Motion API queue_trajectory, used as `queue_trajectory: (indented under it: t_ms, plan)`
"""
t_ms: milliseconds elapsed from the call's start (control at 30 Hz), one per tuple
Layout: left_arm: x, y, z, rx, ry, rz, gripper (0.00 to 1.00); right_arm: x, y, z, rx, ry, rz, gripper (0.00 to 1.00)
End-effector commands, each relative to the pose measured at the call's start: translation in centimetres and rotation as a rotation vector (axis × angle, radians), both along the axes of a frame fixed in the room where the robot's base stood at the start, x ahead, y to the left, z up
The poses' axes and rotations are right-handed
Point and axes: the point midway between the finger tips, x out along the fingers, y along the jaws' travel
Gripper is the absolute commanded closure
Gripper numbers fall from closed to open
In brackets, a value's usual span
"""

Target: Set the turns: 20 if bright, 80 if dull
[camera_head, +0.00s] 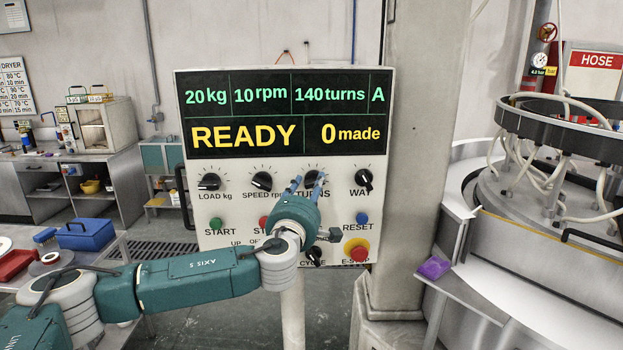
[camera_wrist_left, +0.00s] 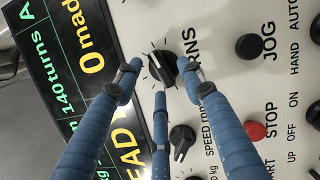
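The control panel (camera_head: 340,205) fills the middle of the head view. Its display (camera_head: 285,113) reads 20 kg, 10 rpm, 140 turns, A, READY and 0 made. The black TURNS knob (camera_head: 314,178) is in the upper knob row, between SPEED rpm and WAY. It also shows in the wrist view (camera_wrist_left: 162,68), with a white pointer line. My left gripper (camera_head: 305,183) is in front of this knob. In the wrist view its blue fingers (camera_wrist_left: 162,75) are spread about the knob, with gaps beside it; contact cannot be told. My right gripper is not in view.
The SPEED knob (camera_head: 261,181) and WAY knob (camera_head: 362,180) flank TURNS. The red E-STOP (camera_head: 358,252) is below right. A lapping machine (camera_head: 560,230) stands right, with a purple item (camera_head: 434,267) on its ledge. A blue box (camera_head: 86,234) is on the left bench.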

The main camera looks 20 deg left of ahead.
Motion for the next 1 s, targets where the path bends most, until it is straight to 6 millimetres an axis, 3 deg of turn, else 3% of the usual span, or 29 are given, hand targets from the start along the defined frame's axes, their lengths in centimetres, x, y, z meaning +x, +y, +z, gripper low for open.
queue_trajectory:
  t_ms: [167, 467, 667, 1000]
  plan:
    - [1.32, 0.1, 0.16, 0.0, 0.0, -0.001, 0.6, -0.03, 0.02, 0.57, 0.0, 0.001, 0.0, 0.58]
    - [1.49, 0.11, 0.06, -0.001, 0.0, -0.001, 0.6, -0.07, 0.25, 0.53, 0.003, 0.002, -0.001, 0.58]
    - [1.48, 0.11, 0.06, -0.001, 0.0, -0.001, 1.0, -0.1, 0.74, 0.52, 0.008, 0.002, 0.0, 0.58]
    - [1.46, 0.09, -0.22, -0.027, -0.01, -0.001, 1.0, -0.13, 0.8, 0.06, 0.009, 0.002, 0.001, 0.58]
